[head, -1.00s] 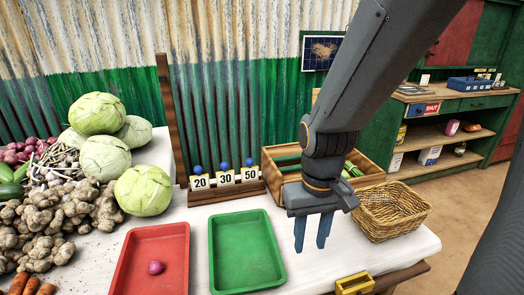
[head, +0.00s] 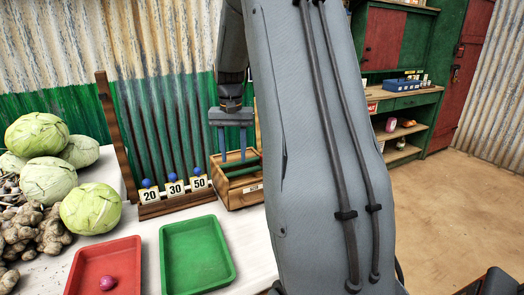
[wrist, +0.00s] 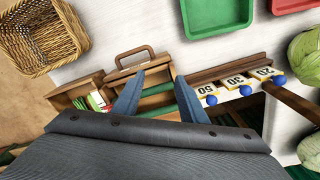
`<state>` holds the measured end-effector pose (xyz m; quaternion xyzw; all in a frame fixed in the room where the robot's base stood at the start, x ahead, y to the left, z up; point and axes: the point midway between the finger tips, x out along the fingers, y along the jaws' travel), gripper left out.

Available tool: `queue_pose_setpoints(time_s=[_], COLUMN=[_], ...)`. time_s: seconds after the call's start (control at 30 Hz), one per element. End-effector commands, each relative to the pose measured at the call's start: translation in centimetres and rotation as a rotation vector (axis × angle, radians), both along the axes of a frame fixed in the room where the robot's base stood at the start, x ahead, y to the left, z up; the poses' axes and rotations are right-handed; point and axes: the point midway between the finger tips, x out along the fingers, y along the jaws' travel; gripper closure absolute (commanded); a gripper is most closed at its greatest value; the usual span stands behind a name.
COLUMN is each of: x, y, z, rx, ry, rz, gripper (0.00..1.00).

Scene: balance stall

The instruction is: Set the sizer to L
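No letter L is readable in any view, and I cannot tell for sure which thing is the sizer. A wooden box (head: 236,197) with a small label stands at the back of the table, partly behind my arm. The wrist view shows its wooden handle (wrist: 134,55), green slats and some green vegetables (wrist: 95,101). My gripper (head: 233,157) is over this box, pointing down. In the wrist view my gripper (wrist: 158,98) has its two blue fingers apart with nothing held between them. Whether they touch the box is unclear.
A wooden rack (head: 160,208) with blue balls and cards 20, 30 and 50 stands left of the box. A red tray (head: 75,280) holding a red onion and an empty green tray (head: 197,284) lie in front. Cabbages (head: 90,210) are at left. A wicker basket (wrist: 35,40) shows in the wrist view.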

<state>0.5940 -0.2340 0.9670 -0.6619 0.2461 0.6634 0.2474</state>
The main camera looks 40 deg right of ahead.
Motion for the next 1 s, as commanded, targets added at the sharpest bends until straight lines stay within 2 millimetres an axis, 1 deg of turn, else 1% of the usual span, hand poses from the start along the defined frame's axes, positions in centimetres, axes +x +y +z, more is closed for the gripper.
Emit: queue_pose_setpoints(time_s=[0.03,0.1,0.2,0.3,0.4,0.47,0.57,0.8,0.9,1.0], x=[1.0,1.8,2.4,2.5,2.6,2.5,2.5,2.5,2.5,2.6], y=[-3.3,-6.9,-11.0,-13.4,-14.4,-14.6,-14.6,-14.5,-14.5,-14.5], z=[0.5,1.2,2.0,2.5,2.5,2.1,0.9,-2.8,-4.0,-4.7], rx=[-0.001,-0.001,-0.002,-0.002,-0.002,-0.001,-0.001,-0.001,-0.002,-0.002], ry=[-0.001,0.001,0.0,0.001,0.001,0.003,0.003,0.003,0.002,0.001], rz=[-0.066,-0.145,-0.231,-0.284,-0.306,-0.311,-0.311,-0.309,-0.309,-0.308], gripper=[0.62,0.62,0.62,0.62,0.62,0.62,0.62,0.62,0.62,0.62])
